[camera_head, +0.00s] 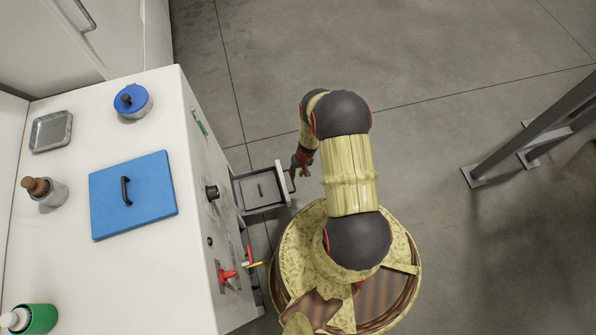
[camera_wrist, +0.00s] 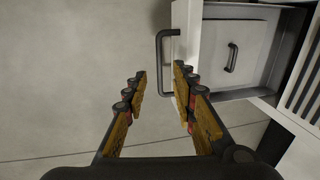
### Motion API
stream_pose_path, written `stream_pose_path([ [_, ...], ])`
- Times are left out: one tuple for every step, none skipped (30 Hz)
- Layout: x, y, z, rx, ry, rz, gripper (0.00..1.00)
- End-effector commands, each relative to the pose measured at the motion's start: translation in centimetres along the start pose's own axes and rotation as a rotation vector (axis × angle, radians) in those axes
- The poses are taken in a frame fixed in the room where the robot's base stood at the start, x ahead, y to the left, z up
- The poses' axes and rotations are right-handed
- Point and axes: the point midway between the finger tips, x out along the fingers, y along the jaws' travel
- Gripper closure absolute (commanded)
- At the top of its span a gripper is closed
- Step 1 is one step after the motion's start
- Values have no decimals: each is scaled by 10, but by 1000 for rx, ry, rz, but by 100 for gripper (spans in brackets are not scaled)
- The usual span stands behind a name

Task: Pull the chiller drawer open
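The chiller drawer (camera_head: 285,183) stands out from the side of the white cabinet (camera_head: 205,215). Its grey inside and an inner lid with a small dark handle show. In the wrist view the drawer's white front (camera_wrist: 187,42) is at upper right, with its dark bar handle (camera_wrist: 163,62) on the outer face. My gripper (camera_wrist: 160,78) has its two fingers apart. The lower end of the bar handle appears between or just beyond the fingertips; contact cannot be told. In the head view my gripper (camera_head: 301,160) is beside the drawer front, partly hidden by my arm.
The cabinet top holds a blue lid (camera_head: 150,195), a blue round pot (camera_head: 132,101), a grey tray (camera_head: 52,131), a brown-capped bottle (camera_head: 45,192) and a green container (camera_head: 38,318). Red and yellow valves (camera_head: 230,275) project from its side.

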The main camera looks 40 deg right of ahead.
Motion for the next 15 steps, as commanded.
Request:
stream_pose_path([
  [-7,0,0,0,0,0,73],
  [-10,0,0,0,1,0,73],
  [-14,0,-1,0,1,0,73],
  [-17,0,-1,0,1,0,73],
  [-20,0,0,0,0,0,73],
  [-22,0,0,1,-1,0,73],
  [-24,0,0,1,-1,0,73],
  [-26,0,0,1,-1,0,73],
  [-27,0,0,1,-1,0,73],
  [-28,0,1,1,-1,0,73],
  [-29,0,1,1,-1,0,73],
  [-29,0,1,1,-1,0,73],
  [-30,0,1,1,-1,0,73],
  [-30,0,1,1,-1,0,73],
  [-30,0,1,1,-1,0,73],
])
